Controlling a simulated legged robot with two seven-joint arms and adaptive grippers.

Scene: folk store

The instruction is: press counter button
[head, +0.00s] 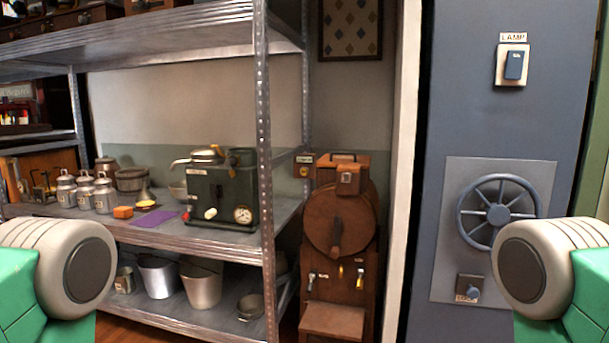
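I cannot tell for certain which part is the counter button, because the small labels are too small to read. A small dark box with a blue knob or button (473,292) and a label sits low on the grey panel (440,255) at the right. A small labelled box (304,166) is fixed beside the wooden machine (342,235) near the shelf post. A blue rocker switch (515,66) under a LAMP label is higher on the blue wall. Parts of my two arms show at the lower left and lower right; neither gripper is visible.
A blue handwheel (498,212) sticks out from the grey panel above the dark box.

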